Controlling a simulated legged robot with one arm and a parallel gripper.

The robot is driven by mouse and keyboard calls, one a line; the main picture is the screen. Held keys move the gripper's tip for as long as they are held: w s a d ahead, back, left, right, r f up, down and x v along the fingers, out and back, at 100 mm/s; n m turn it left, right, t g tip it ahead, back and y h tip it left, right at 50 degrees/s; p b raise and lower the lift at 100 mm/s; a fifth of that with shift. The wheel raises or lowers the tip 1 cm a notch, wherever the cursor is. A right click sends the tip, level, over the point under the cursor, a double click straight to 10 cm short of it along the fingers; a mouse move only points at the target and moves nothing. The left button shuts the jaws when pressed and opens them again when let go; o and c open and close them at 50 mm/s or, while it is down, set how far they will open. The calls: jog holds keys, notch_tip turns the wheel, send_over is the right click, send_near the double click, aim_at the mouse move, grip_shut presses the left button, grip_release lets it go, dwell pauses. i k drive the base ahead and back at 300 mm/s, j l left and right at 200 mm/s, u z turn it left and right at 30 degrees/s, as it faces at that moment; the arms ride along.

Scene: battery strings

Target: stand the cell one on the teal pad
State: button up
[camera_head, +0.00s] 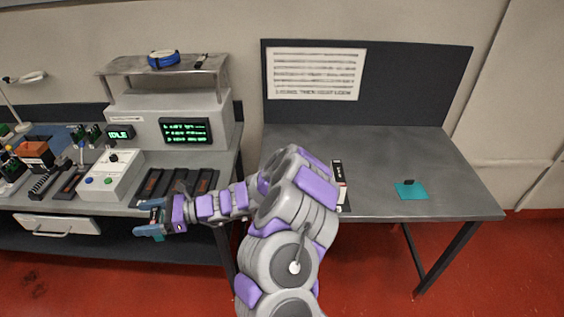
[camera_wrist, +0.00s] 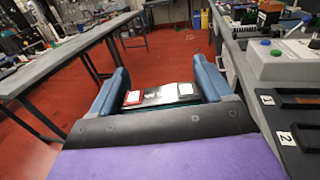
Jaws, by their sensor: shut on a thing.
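In the wrist view, a cell (camera_wrist: 160,94) with a silvery middle, a red-edged end and a dark end sits between the two blue fingers. My gripper (camera_wrist: 160,90) is shut on it. In the head view, my gripper (camera_head: 151,218) is in front of the left bench's front edge, over the red floor; the cell is hard to make out there. I cannot read a number on it. The teal pad (camera_head: 405,193) lies on the right table, far from my gripper, with a small dark piece standing at its back edge.
Dark slots (camera_head: 176,183) line the left bench beside a white button box (camera_head: 110,173); the wrist view shows labels 1 and 2 there. A black, white and red object (camera_head: 340,180) stands on the right table, partly behind my arm. The tabletop around the pad is clear.

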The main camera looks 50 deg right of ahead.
aim_at(412, 192)
jog(key=k+z, duration=0.1)
jog(key=z, duration=1.35)
jog(key=i+z, duration=0.1)
jog(key=z, duration=0.4)
jog(key=i+j+z, duration=0.1)
jog(key=z, duration=0.35)
jog(key=i+j+z, duration=0.1)
jog(key=z, duration=0.4)
